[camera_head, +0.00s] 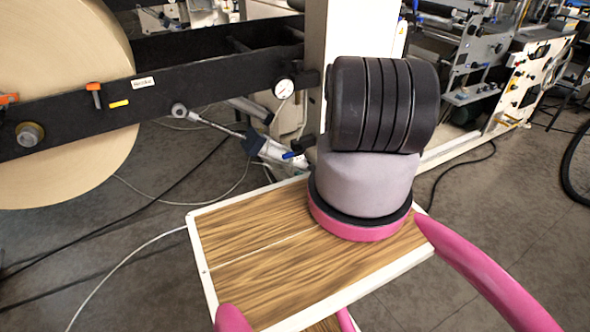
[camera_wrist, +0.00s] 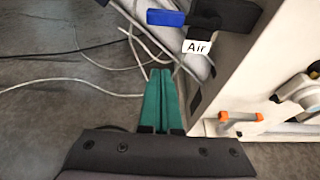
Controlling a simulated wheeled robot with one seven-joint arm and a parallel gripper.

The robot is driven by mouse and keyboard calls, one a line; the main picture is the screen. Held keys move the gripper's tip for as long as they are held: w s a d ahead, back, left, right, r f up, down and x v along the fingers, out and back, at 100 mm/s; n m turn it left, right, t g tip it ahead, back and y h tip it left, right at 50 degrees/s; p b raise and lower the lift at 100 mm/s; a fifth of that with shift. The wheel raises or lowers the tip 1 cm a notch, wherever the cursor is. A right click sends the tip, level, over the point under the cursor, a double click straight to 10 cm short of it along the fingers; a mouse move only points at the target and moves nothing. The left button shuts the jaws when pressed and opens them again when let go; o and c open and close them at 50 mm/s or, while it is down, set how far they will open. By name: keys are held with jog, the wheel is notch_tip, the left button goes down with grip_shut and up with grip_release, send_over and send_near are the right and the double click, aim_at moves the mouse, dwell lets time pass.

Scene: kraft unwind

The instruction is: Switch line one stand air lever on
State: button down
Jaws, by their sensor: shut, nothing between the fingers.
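The air lever has a blue handle (camera_wrist: 165,18) that points left from a black valve body (camera_wrist: 232,14) in the wrist view. The blue handle also shows in the head view (camera_head: 291,155), left of my arm. My gripper (camera_wrist: 161,72) has green fingers pressed together, with nothing between them. In the wrist picture its tips lie below the handle and left of the label, apart from both. My gripper is hidden in the head view.
A white machine panel (camera_wrist: 285,50) with an orange-handled clamp (camera_wrist: 238,117) stands right of my fingers. In the head view a black stand arm (camera_head: 200,92) carries a pressure gauge (camera_head: 284,88) beside a large kraft roll (camera_head: 60,60). Cables cross the grey floor.

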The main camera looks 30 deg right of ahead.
aim_at(293, 152)
jog(key=w+r, duration=0.1)
jog(key=w, duration=0.7)
jog(key=shift+w, duration=0.25)
